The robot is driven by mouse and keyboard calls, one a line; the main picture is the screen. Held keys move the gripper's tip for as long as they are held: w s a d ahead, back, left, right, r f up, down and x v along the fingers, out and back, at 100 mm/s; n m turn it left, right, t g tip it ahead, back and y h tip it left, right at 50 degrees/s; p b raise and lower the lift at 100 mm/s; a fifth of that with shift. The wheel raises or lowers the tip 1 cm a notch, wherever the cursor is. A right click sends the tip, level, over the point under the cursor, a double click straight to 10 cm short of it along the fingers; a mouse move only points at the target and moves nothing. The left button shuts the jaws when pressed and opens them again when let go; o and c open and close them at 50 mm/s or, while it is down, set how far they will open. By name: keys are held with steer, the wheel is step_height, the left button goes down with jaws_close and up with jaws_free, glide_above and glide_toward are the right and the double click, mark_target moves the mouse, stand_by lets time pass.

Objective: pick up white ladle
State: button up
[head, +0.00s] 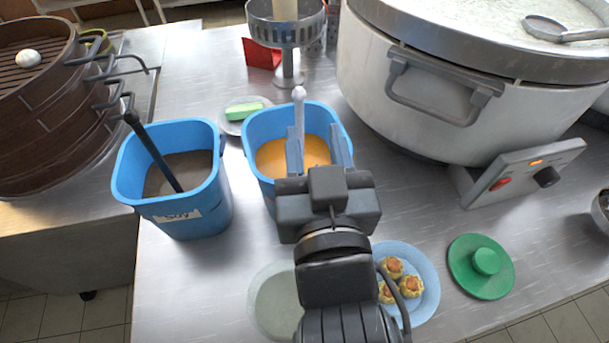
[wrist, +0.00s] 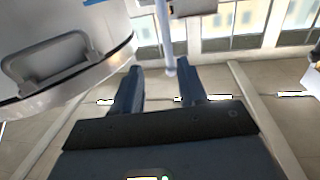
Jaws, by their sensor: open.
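The white ladle (head: 298,96) stands in the right blue bin (head: 331,113), which holds orange liquid. Its rounded handle end is up; its lower part is hidden by my gripper and the liquid. My gripper (head: 319,142) is open and empty over the near side of this bin. In the head view the handle lines up with my left finger. In the wrist view the ladle's pale handle (wrist: 164,38) shows between and beyond the fingertips of my gripper (wrist: 161,78), apart from both fingers as seen there.
Left stands a second blue bin (head: 215,190) labelled "Soy" with a black-handled utensil (head: 152,150). A large stockpot (head: 430,115) stands right. A blue plate of dumplings (head: 425,295), a green lid (head: 482,268) and a pale round plate (head: 272,303) lie in front. A green block (head: 243,110) lies behind.

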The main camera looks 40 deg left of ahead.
mark_target(300, 113)
steer(key=shift+w+a+r, duration=0.25)
steer(key=shift+a+r, duration=0.1)
steer(key=shift+a, duration=0.4)
steer(key=shift+f+p+x, duration=0.15)
steer(key=shift+p+x, duration=0.3)
steer(key=shift+x, duration=1.3)
steer(key=shift+f+p+x, duration=0.15)
steer(key=shift+p+x, duration=0.25)
steer(key=shift+x, duration=1.4)
steer(key=shift+s+a, duration=0.2)
steer(key=shift+c, duration=0.3)
jaws_close()
